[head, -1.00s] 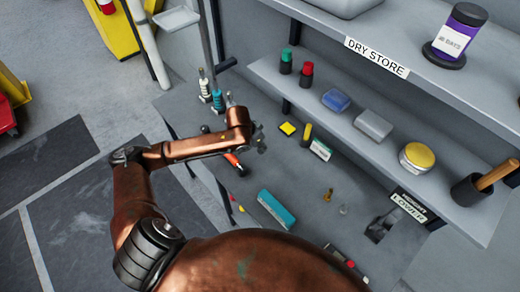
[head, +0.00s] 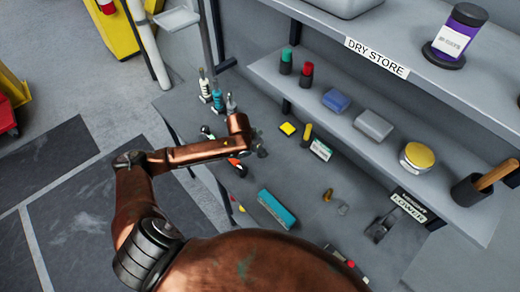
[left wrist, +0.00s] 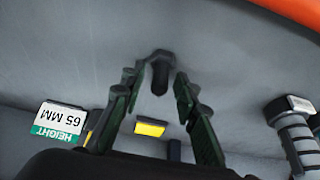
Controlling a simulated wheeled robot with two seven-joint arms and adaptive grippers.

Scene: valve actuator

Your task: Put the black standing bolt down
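A black bolt (left wrist: 160,72) with a hex head shows near the middle of the left wrist view. It looks upright on the grey bench; the label beside it reads upside down in this view. My left gripper (left wrist: 157,84) has its two dark green fingers apart, one on each side of the bolt. A gap shows between each finger and the bolt, so the gripper is open and not touching it. In the head view, my copper arm link hides most of the left gripper; a dark piece (head: 262,151) beside it could be the bolt or a fingertip. My right gripper is out of view.
A yellow block (head: 288,128) and a height block (head: 320,149) lie behind on the bench. A teal box (head: 276,209) and small brass parts (head: 328,195) lie nearer. Bottles (head: 217,98) stand at the left. A shelf (head: 390,150) overhangs the bench's back.

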